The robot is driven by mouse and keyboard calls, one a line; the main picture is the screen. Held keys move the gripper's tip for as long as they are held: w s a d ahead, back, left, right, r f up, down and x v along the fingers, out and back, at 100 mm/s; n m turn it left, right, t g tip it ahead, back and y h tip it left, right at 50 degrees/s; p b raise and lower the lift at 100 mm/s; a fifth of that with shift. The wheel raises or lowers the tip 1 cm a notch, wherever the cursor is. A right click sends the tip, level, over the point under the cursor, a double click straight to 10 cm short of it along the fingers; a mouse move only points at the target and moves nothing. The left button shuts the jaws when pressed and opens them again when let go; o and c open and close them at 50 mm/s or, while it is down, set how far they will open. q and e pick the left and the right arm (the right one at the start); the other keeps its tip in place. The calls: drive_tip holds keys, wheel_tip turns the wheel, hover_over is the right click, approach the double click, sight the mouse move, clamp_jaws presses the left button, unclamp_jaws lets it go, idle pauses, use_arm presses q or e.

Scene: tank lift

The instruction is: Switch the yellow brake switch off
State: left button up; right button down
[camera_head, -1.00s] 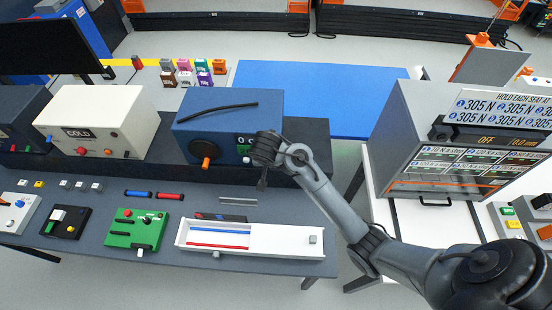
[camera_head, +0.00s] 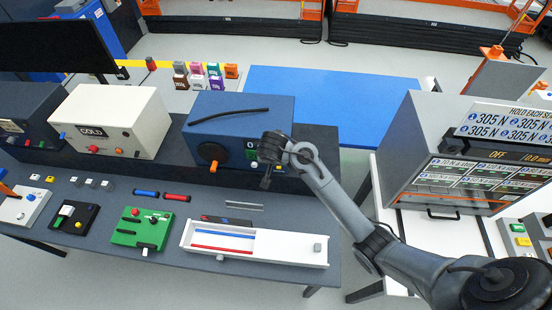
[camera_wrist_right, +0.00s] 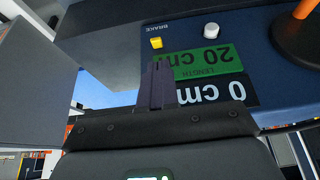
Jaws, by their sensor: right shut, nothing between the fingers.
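The blue box (camera_head: 225,112) stands on the bench with a dark line across its top. My right gripper (camera_head: 266,184) is in front of the right part of its front face, with shut, empty fingers. In the right wrist view the shut fingers (camera_wrist_right: 156,85) stand in front of the box's panel. The small yellow brake switch (camera_wrist_right: 156,43) sits beside the word BRAKE, just beyond the fingertips. Touching cannot be told. The panel's displays (camera_wrist_right: 208,60) read 20 cm length and 0 cm, partly covered by the fingers. My left gripper is not in view.
A white knob (camera_wrist_right: 211,30) is near the switch, and a dark disc with an orange handle (camera_head: 213,166) is on the same face. A white box (camera_head: 110,120) stands left. A white tray (camera_head: 300,250) and green panel (camera_head: 140,228) lie in front.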

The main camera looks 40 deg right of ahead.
sight(278, 168)
drive_tip(key=x, duration=0.6)
drive_tip(key=shift+f, duration=0.25)
drive_tip(key=shift+d, duration=0.1)
drive_tip(key=shift+s+a+f+t+h+b, duration=0.25)
drive_tip(key=shift+t+h+b, duration=0.25)
drive_tip(key=shift+b, duration=1)
drive_tip(key=shift+s+a+f+t+h+b, duration=0.1)
drive_tip(key=shift+f+t+h+b, duration=0.35)
drive_tip(key=shift+b, duration=1)
drive_tip(key=shift+s+a+f+b, duration=0.15)
drive_tip(key=shift+a+f+b, duration=0.1)
drive_tip(key=shift+b, duration=0.4)
drive_tip(key=shift+s+a+f, duration=0.2)
drive_tip(key=shift+f, duration=0.35)
drive_tip(key=shift+r, duration=0.15)
